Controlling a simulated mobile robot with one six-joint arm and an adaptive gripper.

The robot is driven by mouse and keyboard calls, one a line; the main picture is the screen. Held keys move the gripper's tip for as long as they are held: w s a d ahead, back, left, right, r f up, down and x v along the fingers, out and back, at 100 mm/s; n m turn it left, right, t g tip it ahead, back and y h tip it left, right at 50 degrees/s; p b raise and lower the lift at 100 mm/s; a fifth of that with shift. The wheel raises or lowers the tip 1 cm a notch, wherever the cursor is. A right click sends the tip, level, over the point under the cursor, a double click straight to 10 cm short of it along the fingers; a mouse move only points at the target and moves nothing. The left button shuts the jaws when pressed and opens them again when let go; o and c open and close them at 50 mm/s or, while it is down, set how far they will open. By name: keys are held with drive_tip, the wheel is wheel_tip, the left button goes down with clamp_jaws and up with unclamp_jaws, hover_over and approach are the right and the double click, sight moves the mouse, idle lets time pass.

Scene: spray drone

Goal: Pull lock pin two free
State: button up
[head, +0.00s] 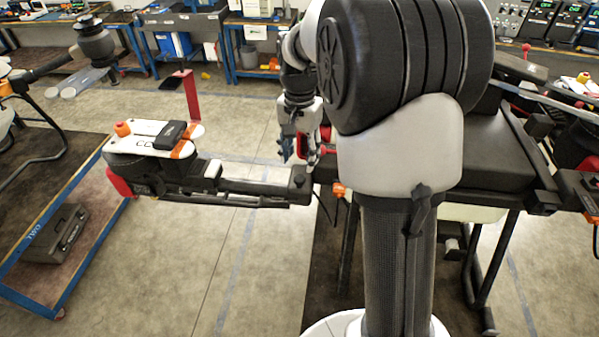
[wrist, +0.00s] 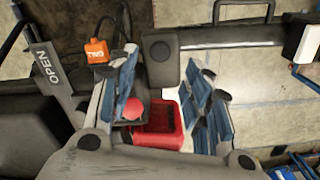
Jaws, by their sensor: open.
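A round red knob (wrist: 133,109) shows close to the left finger, above a red block (wrist: 165,122). I take the knob to be the head of lock pin two, though its shaft is hidden. My gripper (wrist: 163,92) is open, its blue fingers on either side of the knob and block. Whether a finger touches the knob I cannot tell. In the head view my gripper (head: 302,142) points down at the joint of the drone arm (head: 250,188).
A dark lever marked OPEN (wrist: 46,68) stands left in the wrist view. The drone arm ends in a motor pod with a white top (head: 150,138) and an upright red bracket (head: 190,97). A blue-edged cart (head: 50,235) stands at left.

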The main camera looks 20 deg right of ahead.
sight(300, 178)
wheel_tip(300, 178, down, 7)
drive_tip(key=shift+r, duration=0.1)
drive_tip(key=shift+c, duration=0.5)
clamp_jaws()
idle(0.4)
